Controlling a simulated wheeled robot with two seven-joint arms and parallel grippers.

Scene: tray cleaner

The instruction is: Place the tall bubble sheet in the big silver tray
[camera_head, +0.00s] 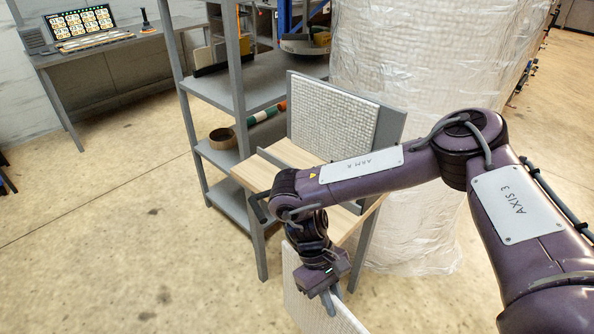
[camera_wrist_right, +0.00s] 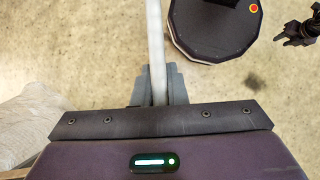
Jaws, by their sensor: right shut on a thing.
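My right gripper (camera_head: 331,291) is shut on the top edge of a white bubble sheet (camera_head: 303,298). The sheet hangs upright below it, in front of the wooden table, and its lower part is cut off by the picture's edge. In the right wrist view the sheet (camera_wrist_right: 156,45) is a thin edge-on strip between the fingers (camera_wrist_right: 157,88). A grey silver tray (camera_head: 390,132) stands on the table behind my arm, with another white bubble sheet (camera_head: 333,108) upright against its back panel. My arm hides part of the tray. A dark gripper, apparently my left (camera_wrist_right: 298,32), shows small in the wrist view.
The wooden table (camera_head: 254,173) lies under my right forearm. A grey shelf rack (camera_head: 262,84) stands to its left, and a tall plastic-wrapped stack (camera_head: 400,65) behind it at right. A desk with a screen (camera_head: 80,24) is far left. The floor (camera_head: 110,220) at left is clear.

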